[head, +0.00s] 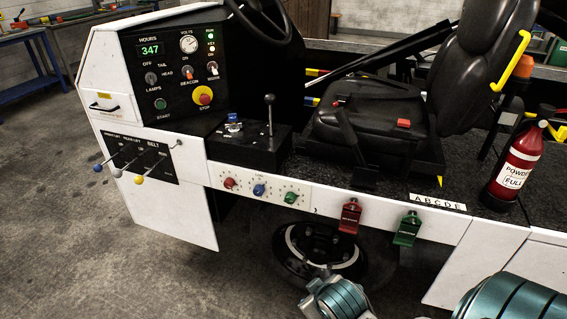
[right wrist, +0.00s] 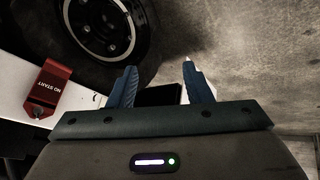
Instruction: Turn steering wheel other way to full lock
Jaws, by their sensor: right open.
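The black steering wheel (head: 264,18) is at the top of the head view, behind the dash panel. Only its lower part shows; the top is cut off by the picture edge. No gripper is near it. My right gripper shows in the right wrist view (right wrist: 160,88), with its two blue fingers apart and nothing between them. In the head view, parts of my arm show at the bottom right, but no fingertips. My left gripper is not in view.
The dash panel (head: 180,70) has a red stop button (head: 203,96). Levers (head: 140,178) stick out at the left. A black seat (head: 375,120), a shift lever (head: 270,115) and a fire extinguisher (head: 515,165) stand on the deck. The floor at the left is clear.

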